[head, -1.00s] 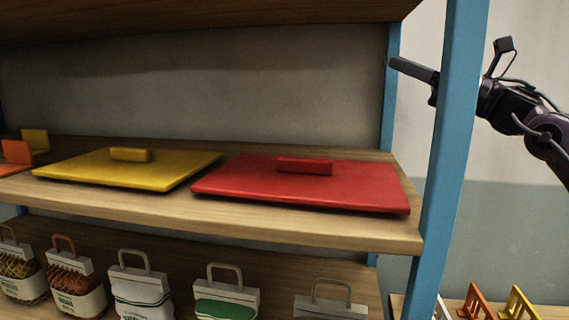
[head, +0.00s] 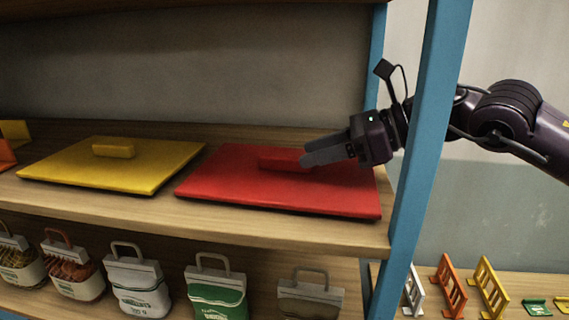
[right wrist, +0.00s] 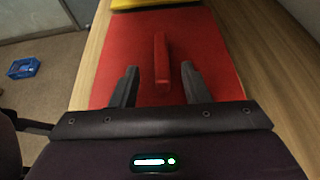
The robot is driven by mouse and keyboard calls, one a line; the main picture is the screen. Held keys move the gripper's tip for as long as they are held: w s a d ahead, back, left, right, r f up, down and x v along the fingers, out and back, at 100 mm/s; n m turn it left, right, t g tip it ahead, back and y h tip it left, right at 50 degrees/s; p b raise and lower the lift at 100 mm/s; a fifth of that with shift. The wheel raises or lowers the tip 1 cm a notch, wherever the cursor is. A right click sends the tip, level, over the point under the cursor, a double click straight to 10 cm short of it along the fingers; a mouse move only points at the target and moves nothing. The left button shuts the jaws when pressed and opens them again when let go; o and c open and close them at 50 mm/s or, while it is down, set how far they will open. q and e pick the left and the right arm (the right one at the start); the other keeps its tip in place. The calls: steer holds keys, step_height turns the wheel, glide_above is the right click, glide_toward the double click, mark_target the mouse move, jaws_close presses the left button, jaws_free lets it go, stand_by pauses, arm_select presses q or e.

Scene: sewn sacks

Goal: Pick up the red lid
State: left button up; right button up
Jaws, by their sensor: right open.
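The red lid (head: 270,193) lies flat on the upper wooden shelf, with a red bar handle (head: 280,159) on top. It also fills the middle of the right wrist view (right wrist: 205,45), where its handle (right wrist: 161,58) points away from me. My right gripper (head: 305,160) reaches in past the blue post, over the lid's right part. Its open fingers (right wrist: 158,78) stand on either side of the handle's near end, with gaps on both sides. Part of the handle is hidden behind the fingers in the head view. My left gripper is not in view.
A yellow lid (head: 105,170) lies left of the red one. A blue post (head: 425,150) stands close beside my right arm. Several sewn sacks (head: 217,290) stand on the shelf below. Coloured racks (head: 452,285) stand at lower right.

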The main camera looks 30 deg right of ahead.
mark_target(292, 156)
steer(key=w+a+p, duration=0.2)
steer(key=p, duration=0.1)
steer(key=shift+a+f, duration=0.2)
steer(key=shift+f, duration=0.05)
steer(key=shift+w+a+f+p, duration=0.25)
steer(key=shift+p, duration=0.1)
steer(key=shift+w+a+f, duration=0.15)
steer(key=shift+w+f, duration=0.1)
steer(key=shift+f, duration=0.05)
jaws_close()
